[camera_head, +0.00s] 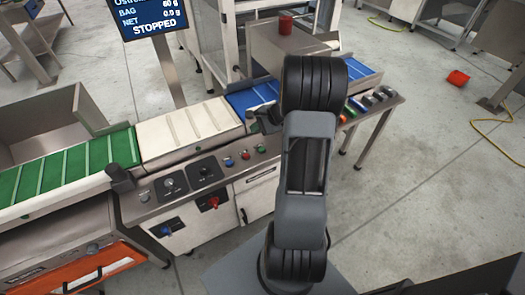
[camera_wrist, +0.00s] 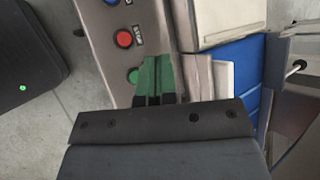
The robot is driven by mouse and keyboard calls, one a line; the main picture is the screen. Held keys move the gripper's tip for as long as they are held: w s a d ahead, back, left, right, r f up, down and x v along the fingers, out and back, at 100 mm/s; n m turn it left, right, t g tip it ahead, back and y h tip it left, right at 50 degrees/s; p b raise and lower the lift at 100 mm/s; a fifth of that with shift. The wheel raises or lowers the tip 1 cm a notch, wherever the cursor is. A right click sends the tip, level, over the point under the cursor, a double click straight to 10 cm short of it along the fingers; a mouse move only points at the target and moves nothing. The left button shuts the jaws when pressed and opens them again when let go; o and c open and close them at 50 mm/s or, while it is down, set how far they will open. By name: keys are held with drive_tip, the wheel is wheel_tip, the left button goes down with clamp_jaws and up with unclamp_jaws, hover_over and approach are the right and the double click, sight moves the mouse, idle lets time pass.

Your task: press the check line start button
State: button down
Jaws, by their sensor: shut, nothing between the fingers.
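The control panel on the check line's front edge carries a blue button (camera_head: 228,162), a red button (camera_head: 245,156) and a green button (camera_head: 261,149) in a row. In the wrist view the red button (camera_wrist: 124,39) has a STOP label, and the green button (camera_wrist: 133,76) sits beside my fingers; its label cannot be read. My gripper (camera_wrist: 158,62) is shut and empty, its green-tipped fingers together over the panel's edge close to the green button. I cannot tell whether they touch anything. The screen (camera_head: 150,18) reads STOPPED.
The weigher line has a green belt (camera_head: 65,170), a white belt (camera_head: 190,130) and a blue belt (camera_head: 250,97). A red cup (camera_head: 285,25) stands on a housing behind. Several small items lie at the line's right end. The floor at right is mostly clear, with a red object (camera_head: 458,78) and yellow hose.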

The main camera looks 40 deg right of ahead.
drive_tip(key=d+f, duration=0.1)
drive_tip(key=d+f+m, duration=0.1)
drive_tip(key=d, duration=0.1)
drive_tip(key=shift+w+m+t, duration=0.1)
drive_tip(key=shift+m+t, duration=0.2)
drive_tip(key=shift+t, duration=0.1)
drive_tip(key=shift+a+f, duration=0.1)
drive_tip(key=shift+f, duration=0.1)
drive_tip(key=b, duration=0.6)
hover_over(262, 150)
wheel_tip(262, 150, down, 8)
drive_tip(key=shift+r, duration=0.15)
drive_tip(key=shift+f+b, duration=0.3)
drive_tip(key=shift+f, duration=0.1)
drive_tip(key=shift+f, duration=0.15)
idle(1.2)
drive_tip(key=shift+f+b, duration=0.3)
drive_tip(key=shift+b, duration=0.2)
